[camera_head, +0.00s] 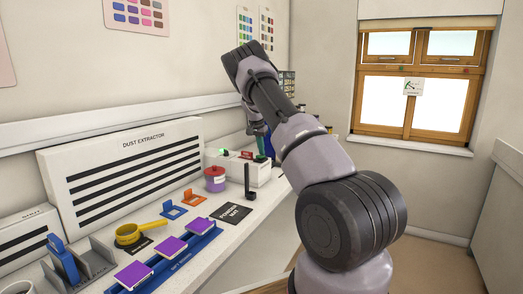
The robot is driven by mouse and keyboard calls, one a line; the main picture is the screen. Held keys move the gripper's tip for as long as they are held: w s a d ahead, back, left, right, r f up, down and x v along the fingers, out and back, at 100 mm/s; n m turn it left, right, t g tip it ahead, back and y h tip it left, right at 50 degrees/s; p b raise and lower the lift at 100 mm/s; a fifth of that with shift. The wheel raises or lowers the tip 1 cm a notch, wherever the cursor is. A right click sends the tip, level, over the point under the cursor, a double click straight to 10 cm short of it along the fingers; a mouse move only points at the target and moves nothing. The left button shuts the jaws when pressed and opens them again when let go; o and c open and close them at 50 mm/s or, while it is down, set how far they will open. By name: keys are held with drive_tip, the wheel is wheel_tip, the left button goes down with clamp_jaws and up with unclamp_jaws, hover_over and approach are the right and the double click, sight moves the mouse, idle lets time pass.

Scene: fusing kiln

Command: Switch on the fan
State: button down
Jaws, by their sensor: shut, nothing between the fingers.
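My gripper (261,148) points down at the right end of this box, shut and empty. My arm hides part of it, and I cannot tell whether it touches the box.
A window (414,103) is at right.

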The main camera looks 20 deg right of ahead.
drive_tip(key=shift+a, duration=0.1)
drive_tip(key=shift+s+a, duration=0.5)
drive_tip(key=shift+a, duration=0.05)
drive_tip(key=shift+r, duration=0.15)
drive_tip(key=shift+r, duration=0.3)
drive_tip(key=v, duration=1.3)
drive_tip(key=shift+s+a, duration=0.3)
